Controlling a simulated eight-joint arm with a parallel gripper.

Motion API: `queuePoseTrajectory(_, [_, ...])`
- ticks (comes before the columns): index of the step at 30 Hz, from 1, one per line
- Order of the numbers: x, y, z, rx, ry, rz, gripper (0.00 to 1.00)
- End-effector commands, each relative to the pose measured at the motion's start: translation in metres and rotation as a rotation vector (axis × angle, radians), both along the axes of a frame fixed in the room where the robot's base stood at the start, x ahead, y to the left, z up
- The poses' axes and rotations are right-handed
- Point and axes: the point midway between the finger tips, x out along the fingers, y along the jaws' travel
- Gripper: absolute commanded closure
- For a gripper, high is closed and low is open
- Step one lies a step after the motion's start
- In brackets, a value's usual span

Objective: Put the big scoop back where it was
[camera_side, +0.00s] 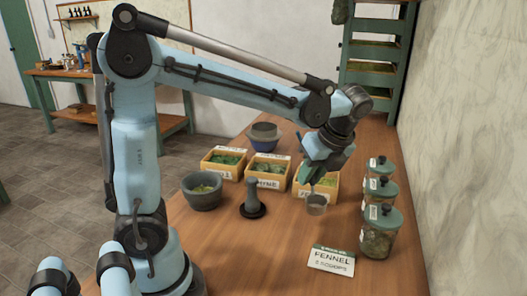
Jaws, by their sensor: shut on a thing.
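My gripper (309,181) points down over the front of the right-hand herb box and is shut. A small grey cup-shaped thing (317,204), which looks like the big scoop, is just below the jaws and to the right. Its handle is hidden behind or between the jaws. I cannot tell whether the cup touches the table. No other scoop is clearly visible.
Three wooden herb boxes (222,173) stand in a row behind a grey mortar (202,204) and a dark pestle (252,208). A blue-grey bowl (264,145) is behind them. Lidded jars (377,242) line the right side. A fennel card (331,271) stands in front.

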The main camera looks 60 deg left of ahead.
Motion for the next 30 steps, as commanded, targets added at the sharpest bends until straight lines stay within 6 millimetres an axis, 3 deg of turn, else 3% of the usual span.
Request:
queuePoseTrajectory(3, [0.005,-0.023,-0.002,0.001,0.0,-0.06,1.0])
queuePoseTrajectory(8, [0.008,-0.03,-0.006,0.0,0.0,-0.086,1.0])
queuePoseTrajectory(21, [0.027,0.052,-0.056,0.001,-0.001,-0.082,1.0])
queuePoseTrajectory(30, [0.033,0.079,-0.074,0.0,-0.001,-0.089,1.0])
